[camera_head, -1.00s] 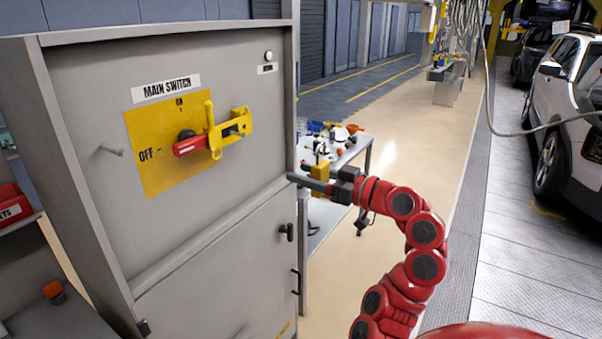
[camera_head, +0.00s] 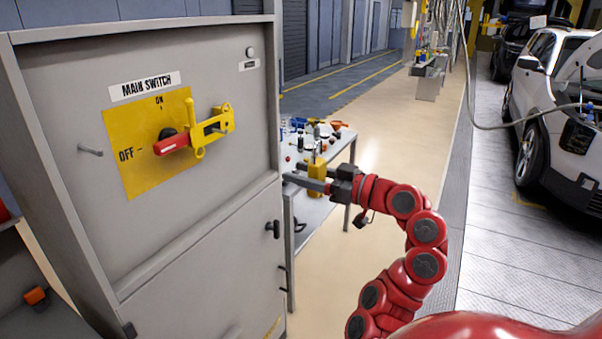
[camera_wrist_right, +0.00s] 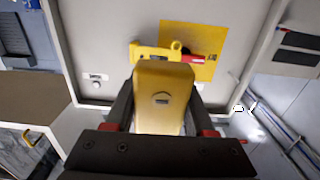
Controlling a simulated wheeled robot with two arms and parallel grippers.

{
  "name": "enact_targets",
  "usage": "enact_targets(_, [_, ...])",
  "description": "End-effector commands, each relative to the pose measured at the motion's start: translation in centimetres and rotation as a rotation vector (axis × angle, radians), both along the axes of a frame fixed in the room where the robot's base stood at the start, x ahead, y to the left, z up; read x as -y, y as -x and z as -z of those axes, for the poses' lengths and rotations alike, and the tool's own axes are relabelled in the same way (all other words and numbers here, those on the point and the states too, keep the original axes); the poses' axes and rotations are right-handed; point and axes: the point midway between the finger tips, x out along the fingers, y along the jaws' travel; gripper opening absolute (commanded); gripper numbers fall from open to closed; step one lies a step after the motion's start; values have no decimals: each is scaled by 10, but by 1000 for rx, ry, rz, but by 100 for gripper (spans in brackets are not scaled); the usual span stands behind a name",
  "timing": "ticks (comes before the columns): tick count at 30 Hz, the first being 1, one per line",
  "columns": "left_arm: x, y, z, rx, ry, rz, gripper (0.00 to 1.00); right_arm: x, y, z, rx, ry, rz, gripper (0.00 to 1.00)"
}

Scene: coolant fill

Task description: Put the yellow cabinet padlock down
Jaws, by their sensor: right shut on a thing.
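The yellow padlock (camera_head: 316,168) is held in my right gripper (camera_head: 308,183), in front of the cabinet's right edge in the head view. In the right wrist view the padlock's yellow body (camera_wrist_right: 162,98) fills the space between the two dark fingers, its keyhole side toward the camera. The grey cabinet (camera_head: 200,240) has a main switch with a red handle (camera_head: 172,144) pointing toward OFF and a yellow hasp (camera_head: 212,128) across it. A bare peg (camera_head: 90,150) sticks out at the left of the panel. My left gripper is not in view.
A table (camera_head: 330,208) with several small items stands behind the cabinet, beyond my right gripper. The floor (camera_head: 400,150) to its right is clear. A white car (camera_head: 555,110) stands far right. An orange item (camera_head: 36,295) lies at lower left.

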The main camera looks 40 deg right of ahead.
Motion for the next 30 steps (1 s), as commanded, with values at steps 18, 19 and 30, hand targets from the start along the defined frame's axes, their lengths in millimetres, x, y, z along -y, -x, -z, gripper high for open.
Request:
enact_targets(18, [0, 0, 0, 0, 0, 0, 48, -48, -41, 37, 0, -6, -60, 0])
enact_targets(19, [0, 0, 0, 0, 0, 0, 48, -56, -47, 46, 1, -5, -60, 0])
enact_targets(30, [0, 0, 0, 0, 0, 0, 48, -148, -79, 174, -11, -8, 78, 0])
